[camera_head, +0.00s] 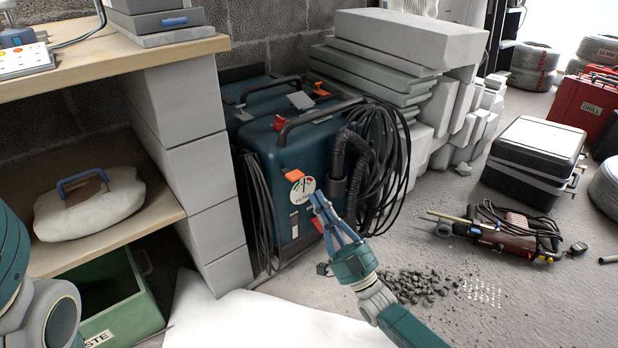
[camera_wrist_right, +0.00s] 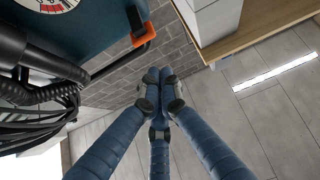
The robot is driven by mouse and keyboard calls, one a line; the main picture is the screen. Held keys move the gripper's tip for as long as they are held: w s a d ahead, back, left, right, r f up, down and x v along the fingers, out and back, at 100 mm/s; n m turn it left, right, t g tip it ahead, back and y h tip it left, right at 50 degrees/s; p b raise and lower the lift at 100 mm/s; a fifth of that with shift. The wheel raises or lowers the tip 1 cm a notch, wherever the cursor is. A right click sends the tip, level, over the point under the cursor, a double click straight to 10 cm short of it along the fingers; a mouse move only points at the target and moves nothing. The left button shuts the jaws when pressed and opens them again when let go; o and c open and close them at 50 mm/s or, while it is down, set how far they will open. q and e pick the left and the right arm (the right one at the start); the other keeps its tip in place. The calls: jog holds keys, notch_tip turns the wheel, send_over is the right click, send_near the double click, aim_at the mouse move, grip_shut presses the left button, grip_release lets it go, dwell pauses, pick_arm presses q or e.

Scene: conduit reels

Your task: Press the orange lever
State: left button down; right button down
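The orange lever (camera_head: 291,176) sticks out from the front of a teal machine (camera_head: 262,178), just above a round dial (camera_head: 303,188). In the right wrist view the orange lever (camera_wrist_right: 143,35) shows with a dark bracket at upper middle, and part of the dial (camera_wrist_right: 50,4) is at the top left. My right gripper (camera_head: 317,197) is in front of the machine, a little right of and below the lever, seemingly apart from it. In the wrist view its fingertips (camera_wrist_right: 159,80) are together with nothing visible between them. My left gripper is out of view; only left arm links show.
Black hoses and cables (camera_head: 385,160) hang at the machine's right side. A shelf of grey blocks (camera_head: 185,150) stands close on its left. Rubble (camera_head: 425,285), a drill tool (camera_head: 505,235) and a black case (camera_head: 535,160) lie on the floor to the right.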

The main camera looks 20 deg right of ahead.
jog(key=shift+v, duration=1.8)
